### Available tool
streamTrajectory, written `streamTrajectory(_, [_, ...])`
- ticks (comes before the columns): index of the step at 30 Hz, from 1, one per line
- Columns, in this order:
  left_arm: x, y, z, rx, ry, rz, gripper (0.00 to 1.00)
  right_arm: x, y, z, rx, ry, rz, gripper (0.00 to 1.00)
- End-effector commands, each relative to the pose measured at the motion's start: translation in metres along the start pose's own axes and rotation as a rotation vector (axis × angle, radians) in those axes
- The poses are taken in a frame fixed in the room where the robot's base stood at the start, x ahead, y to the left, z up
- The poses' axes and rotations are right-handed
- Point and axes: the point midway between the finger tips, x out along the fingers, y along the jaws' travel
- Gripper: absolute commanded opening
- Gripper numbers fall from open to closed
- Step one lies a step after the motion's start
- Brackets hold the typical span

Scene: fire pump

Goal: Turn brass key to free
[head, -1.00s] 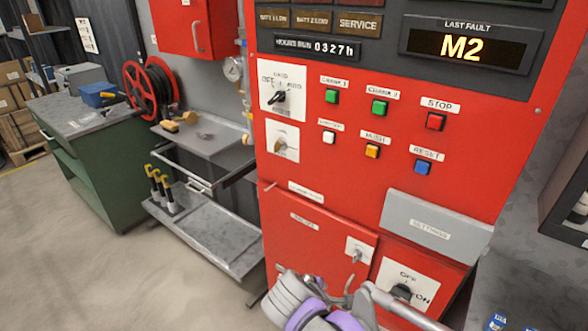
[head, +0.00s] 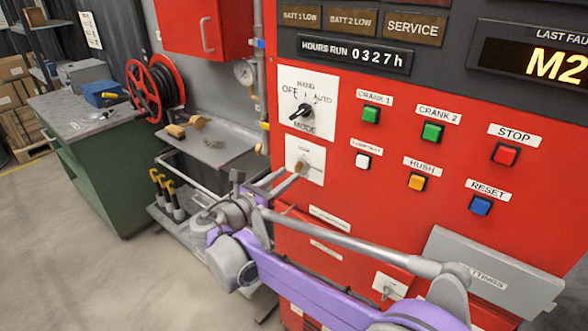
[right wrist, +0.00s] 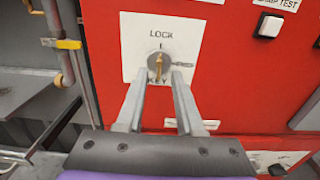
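The brass key (right wrist: 158,66) sits upright in a round lock on a white plate (right wrist: 133,45), with the word LOCK above it. Another label on the right of the plate is partly hidden. In the head view the same plate (head: 316,152) is below the MODE switch, and the key is hard to make out behind the fingers. My right gripper (right wrist: 160,80) is open, with one finger to each side just below the key. In the head view my right gripper (head: 292,175) reaches the plate from the lower left. Contact with the key cannot be told. My left gripper is not in view.
The MODE switch (head: 302,111) is above the key plate. Push buttons, including a white one (head: 362,161), are to its right. A grey SETTINGS cover (head: 490,275) juts out lower right. A metal shelf (head: 212,142) and a pipe with a yellow valve handle (right wrist: 68,44) are left of the panel.

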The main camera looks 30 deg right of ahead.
Motion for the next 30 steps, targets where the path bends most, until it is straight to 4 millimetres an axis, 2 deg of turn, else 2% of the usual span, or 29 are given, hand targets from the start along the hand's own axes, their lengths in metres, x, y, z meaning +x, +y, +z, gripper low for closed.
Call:
streamTrajectory(3, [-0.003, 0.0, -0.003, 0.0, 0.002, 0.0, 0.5, 0.021, -0.001, 0.001, 0.001, 0.0, -0.003, 0.36])
streamTrajectory(7, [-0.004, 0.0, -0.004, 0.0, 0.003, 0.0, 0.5, 0.033, 0.0, 0.001, 0.001, 0.001, -0.001, 0.36])
streamTrajectory(18, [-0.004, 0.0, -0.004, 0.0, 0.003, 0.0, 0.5, 0.039, 0.0, 0.0, 0.001, 0.001, 0.001, 0.36])
streamTrajectory(20, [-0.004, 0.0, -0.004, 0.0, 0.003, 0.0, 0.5, 0.039, 0.0, 0.0, 0.001, 0.001, 0.001, 0.27])
streamTrajectory(24, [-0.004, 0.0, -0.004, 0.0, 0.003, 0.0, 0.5, 0.039, 0.0, 0.0, 0.001, 0.001, 0.0, 0.02])
streamTrajectory(30, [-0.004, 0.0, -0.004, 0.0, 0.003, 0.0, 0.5, 0.039, 0.0, 0.0, 0.001, 0.001, 0.0, 0.0])
